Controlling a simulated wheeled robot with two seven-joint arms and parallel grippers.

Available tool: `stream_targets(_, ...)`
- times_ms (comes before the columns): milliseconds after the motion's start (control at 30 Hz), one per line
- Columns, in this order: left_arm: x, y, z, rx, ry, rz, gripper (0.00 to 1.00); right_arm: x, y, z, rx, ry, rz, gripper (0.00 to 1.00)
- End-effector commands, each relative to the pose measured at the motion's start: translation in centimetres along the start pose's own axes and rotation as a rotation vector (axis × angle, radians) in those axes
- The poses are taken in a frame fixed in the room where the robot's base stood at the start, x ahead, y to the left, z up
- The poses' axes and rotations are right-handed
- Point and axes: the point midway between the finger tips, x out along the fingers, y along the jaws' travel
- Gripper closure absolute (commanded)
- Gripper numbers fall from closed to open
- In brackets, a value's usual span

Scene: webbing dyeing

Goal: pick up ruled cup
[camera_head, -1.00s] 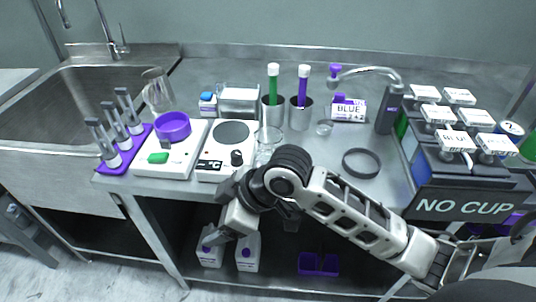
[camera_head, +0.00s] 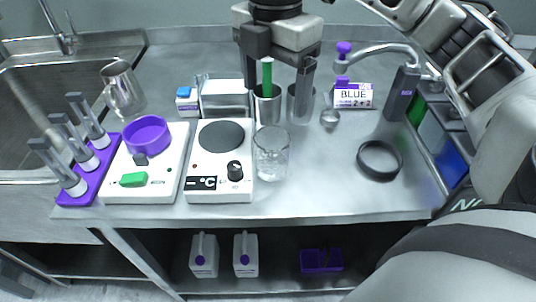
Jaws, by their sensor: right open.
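The ruled cup appears to be the clear glass beaker (camera_head: 271,160) on the steel bench, right of the white hotplate; its markings are too faint to read. My right gripper (camera_head: 281,72) hangs open at the top centre of the view, beyond the beaker. Its two dark fingers point down above two metal cups, with a green-topped stick (camera_head: 267,76) showing between them. The beaker appears empty and upright, and nothing touches it. My left gripper is not in view.
A scale with a purple bowl (camera_head: 147,136) and the hotplate (camera_head: 221,165) stand left of the beaker. The metal cups (camera_head: 268,106) stand close behind it. A black ring (camera_head: 379,160) lies to the right. The bench front between beaker and ring is clear.

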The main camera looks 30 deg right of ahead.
Motion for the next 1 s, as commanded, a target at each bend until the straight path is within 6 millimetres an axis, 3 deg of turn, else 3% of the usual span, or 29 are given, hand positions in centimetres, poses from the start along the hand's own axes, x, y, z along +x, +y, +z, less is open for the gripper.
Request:
stream_targets(33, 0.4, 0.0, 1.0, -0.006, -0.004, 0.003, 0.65, 1.9, 0.0, -0.1, -0.001, 0.003, -0.004, 0.19)
stream_targets(200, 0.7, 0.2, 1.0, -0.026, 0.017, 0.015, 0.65, 5.3, 0.0, -0.1, -0.002, 0.004, -0.002, 0.19)
stream_targets(567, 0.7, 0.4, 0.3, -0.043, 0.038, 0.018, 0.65, 8.3, 0.0, -0.1, 0.001, 0.001, 0.001, 0.19)
stream_targets(800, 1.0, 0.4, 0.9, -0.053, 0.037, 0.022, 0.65, 11.9, 0.0, -0.2, 0.0, 0.001, 0.002, 0.19)
stream_targets(1000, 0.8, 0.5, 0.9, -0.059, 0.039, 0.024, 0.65, 12.7, 0.0, -0.2, 0.0, 0.001, 0.004, 0.19)
